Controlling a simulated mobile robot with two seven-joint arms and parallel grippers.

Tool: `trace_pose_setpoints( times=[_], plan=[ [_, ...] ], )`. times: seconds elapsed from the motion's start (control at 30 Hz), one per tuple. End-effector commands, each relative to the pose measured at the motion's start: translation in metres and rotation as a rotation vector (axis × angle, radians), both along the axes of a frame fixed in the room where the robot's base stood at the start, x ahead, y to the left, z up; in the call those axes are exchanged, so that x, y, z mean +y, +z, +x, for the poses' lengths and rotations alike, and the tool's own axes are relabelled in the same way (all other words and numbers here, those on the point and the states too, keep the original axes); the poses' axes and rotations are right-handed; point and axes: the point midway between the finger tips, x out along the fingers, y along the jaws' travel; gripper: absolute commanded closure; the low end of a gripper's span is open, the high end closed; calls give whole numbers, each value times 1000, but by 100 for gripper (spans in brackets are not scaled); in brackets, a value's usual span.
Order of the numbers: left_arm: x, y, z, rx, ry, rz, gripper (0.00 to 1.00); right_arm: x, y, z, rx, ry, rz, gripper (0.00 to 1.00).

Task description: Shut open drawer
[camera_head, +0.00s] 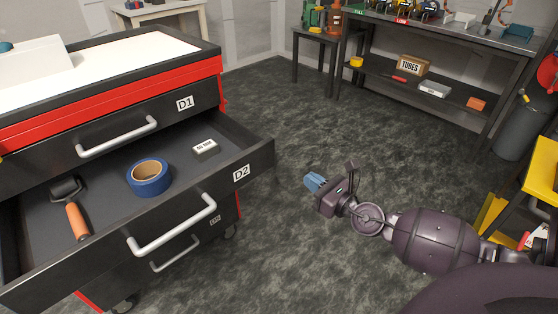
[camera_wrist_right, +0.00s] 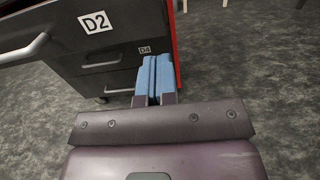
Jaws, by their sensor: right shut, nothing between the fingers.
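The open drawer D2 (camera_head: 262,152) is pulled out of the red and black tool cabinet. Its handle (camera_head: 172,228) is a silver bar on the front panel. Inside lie a blue tape roll (camera_head: 150,187), a roller with an orange handle (camera_head: 76,218) and a small white-topped box (camera_head: 205,148). My right gripper (camera_head: 314,182) has blue fingers, shut and empty, to the right of the drawer front and apart from it. In the right wrist view the D2 front (camera_wrist_right: 70,30) shows at upper left of the fingers (camera_wrist_right: 154,76). My left gripper is not in view.
Drawer D1 (camera_head: 150,125) above is shut. A lower drawer (camera_head: 175,254) is also shut. The grey floor (camera_head: 290,250) between cabinet and arm is clear. A shelf bench (camera_head: 440,100) stands at the back right. A yellow frame (camera_head: 543,165) stands near my right arm.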

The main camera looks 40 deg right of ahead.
Motion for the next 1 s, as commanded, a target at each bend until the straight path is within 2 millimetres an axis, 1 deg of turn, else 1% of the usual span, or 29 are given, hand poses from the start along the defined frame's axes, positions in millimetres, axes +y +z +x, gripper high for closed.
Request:
trace_pose_setpoints(
  times=[0.03, 0.17, 0.4, 0.6, 0.8, 1.0],
  plan=[
    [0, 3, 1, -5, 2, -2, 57, 1, 4, 10, -7, -1, 2, 100],
    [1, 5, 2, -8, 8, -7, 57, 2, 4, 30, -6, 0, 3, 100],
    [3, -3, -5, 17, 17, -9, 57, 3, 2, 68, -4, -1, 4, 100],
    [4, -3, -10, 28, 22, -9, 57, 4, 1, 96, -1, 0, 4, 100],
    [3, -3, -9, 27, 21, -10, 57, 4, -1, 113, 1, -1, 4, 100],
    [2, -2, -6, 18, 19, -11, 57, 4, -1, 117, 2, -1, 4, 100]
  ],
)
